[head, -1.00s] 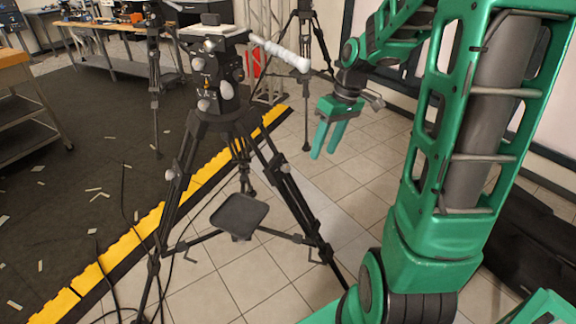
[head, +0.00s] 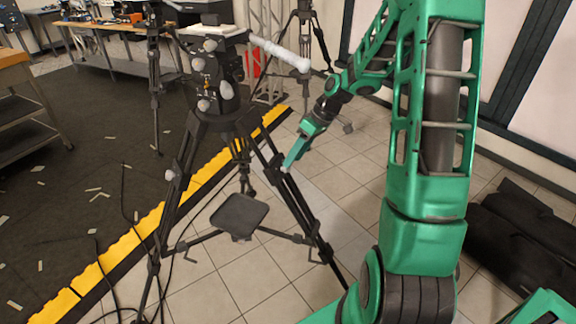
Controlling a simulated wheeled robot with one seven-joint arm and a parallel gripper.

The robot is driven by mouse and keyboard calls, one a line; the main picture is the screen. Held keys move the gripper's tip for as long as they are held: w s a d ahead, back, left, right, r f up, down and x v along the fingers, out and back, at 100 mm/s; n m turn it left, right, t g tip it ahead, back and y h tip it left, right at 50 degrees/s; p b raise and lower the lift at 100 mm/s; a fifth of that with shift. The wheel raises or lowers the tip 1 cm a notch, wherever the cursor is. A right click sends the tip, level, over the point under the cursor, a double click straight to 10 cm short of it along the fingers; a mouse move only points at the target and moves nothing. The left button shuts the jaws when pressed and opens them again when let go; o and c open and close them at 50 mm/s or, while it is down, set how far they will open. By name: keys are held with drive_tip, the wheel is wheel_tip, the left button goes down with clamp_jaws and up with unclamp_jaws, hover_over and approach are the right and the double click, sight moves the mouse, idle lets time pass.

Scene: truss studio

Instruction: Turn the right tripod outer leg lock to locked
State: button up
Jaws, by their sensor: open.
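The black tripod (head: 242,116) stands upright at the centre of the head view with its legs spread. Its right leg (head: 302,213) slants down to the lower right. My green gripper (head: 291,164) points down and left, with its fingertips at the upper part of this leg, where the pale leg lock knob was seen earlier. The knob is now hidden behind the fingers, so I cannot tell how it is turned or whether the fingers touch it. The fingers are seen nearly edge-on, open, with nothing visibly held.
A pale knob (head: 170,175) sits on the left leg. A dark tray (head: 238,215) hangs between the legs. A white pan handle (head: 280,54) sticks out above my gripper. Cables lie on the floor at left.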

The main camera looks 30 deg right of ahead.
sight(290, 169)
drive_tip(key=shift+x, duration=1.95)
drive_tip(key=shift+c, duration=0.2)
drive_tip(key=c, duration=1)
